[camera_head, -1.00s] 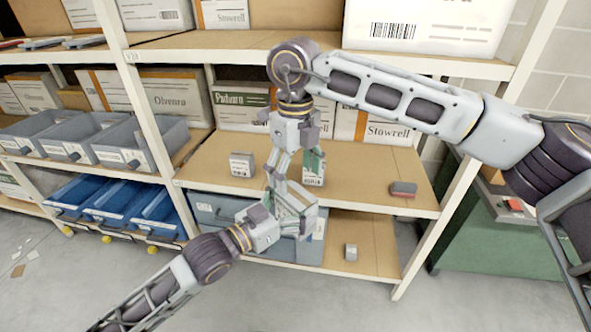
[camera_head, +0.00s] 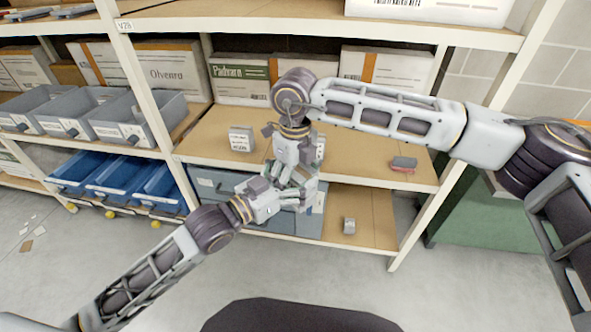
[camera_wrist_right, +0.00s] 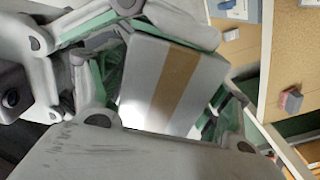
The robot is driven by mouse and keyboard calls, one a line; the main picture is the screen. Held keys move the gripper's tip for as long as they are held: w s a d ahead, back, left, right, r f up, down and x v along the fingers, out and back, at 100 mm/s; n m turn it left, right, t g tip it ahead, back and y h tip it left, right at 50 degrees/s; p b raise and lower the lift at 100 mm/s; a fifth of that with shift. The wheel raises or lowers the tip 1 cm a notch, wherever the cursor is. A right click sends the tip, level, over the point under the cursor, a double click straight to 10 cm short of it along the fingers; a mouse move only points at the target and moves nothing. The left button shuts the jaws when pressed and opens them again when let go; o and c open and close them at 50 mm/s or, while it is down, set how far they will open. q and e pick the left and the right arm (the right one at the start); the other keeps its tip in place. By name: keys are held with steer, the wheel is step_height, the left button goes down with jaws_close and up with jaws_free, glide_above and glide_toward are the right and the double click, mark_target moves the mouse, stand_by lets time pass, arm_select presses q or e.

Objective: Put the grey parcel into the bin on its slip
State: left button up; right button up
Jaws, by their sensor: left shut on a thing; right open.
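The grey parcel (camera_wrist_right: 172,85), with a brown tape stripe, shows large in the right wrist view. In the head view it is mostly hidden between the two grippers. My left gripper (camera_head: 290,196) is shut on it, in front of the shelf rack. My right gripper (camera_head: 300,180) points down from above at the same spot. Its jaws are open and close around the parcel; I cannot tell if they touch it. Grey bins (camera_head: 132,132) stand on the left middle shelf and blue bins (camera_head: 160,190) below them. The parcel's slip cannot be read.
A small labelled box (camera_head: 241,139) and a grey-and-red item (camera_head: 404,164) lie on the middle shelf. A small grey item (camera_head: 349,226) is on the lower shelf, right of a grey-blue bin (camera_head: 214,186). A rack post (camera_head: 150,95) divides the bays.

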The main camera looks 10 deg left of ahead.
steer(key=shift+f, duration=0.45)
steer(key=shift+c, duration=0.4)
steer(key=c, duration=1.2)
arm_select(q)
steer(key=o, duration=1.1)
steer(key=shift+c, duration=0.2)
